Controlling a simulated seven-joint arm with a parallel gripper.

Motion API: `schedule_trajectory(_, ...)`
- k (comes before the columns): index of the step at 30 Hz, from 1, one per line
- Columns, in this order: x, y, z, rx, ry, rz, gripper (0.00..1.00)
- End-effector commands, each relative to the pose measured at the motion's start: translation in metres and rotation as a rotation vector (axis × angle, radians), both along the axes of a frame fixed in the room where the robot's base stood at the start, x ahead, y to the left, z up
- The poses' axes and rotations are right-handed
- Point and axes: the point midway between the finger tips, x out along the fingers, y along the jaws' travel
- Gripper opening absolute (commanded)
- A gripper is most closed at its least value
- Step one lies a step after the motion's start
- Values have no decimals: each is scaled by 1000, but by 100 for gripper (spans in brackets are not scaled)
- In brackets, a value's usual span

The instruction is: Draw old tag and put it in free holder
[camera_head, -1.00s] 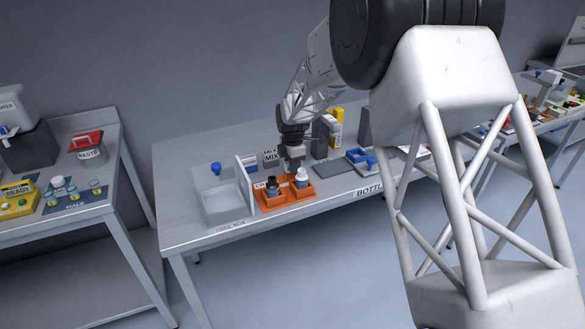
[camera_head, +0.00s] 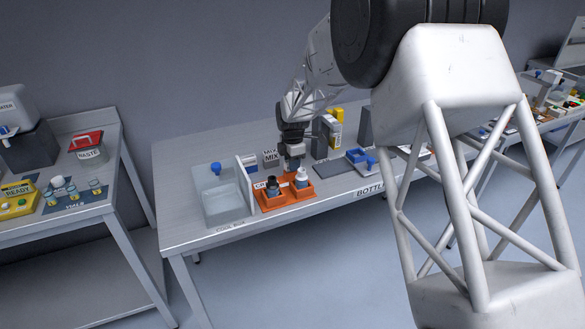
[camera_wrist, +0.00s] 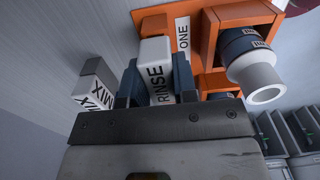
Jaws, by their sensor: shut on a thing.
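My gripper (camera_wrist: 157,80) is shut on a white tag marked RINSE (camera_wrist: 155,52), which sits between its two dark fingers in the wrist view. In the head view my gripper (camera_head: 291,163) points down at the back edge of the orange crate (camera_head: 288,202). A grey block with a white MIX label (camera_wrist: 95,90) is left of the gripper in the wrist view; MIX lettering (camera_head: 271,157) also shows behind the crate in the head view. The orange crate (camera_wrist: 207,30) has a white label ending in ONE (camera_wrist: 182,38). Whether the tag still touches a holder is hidden.
Two bottles stand in the crate, one dark-topped (camera_head: 272,187) and one white-topped (camera_head: 301,178). A clear cool box (camera_head: 224,205) with a white divider is to the left. A grey pad (camera_head: 335,170) and blue tray (camera_head: 361,157) lie to the right.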

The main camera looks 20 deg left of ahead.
Motion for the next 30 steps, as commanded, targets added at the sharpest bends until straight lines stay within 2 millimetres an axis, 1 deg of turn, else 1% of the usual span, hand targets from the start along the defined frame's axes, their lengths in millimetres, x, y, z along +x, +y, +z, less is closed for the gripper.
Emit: schedule_trajectory(30, 0, 0, 29, 1, -1, 0, 0)
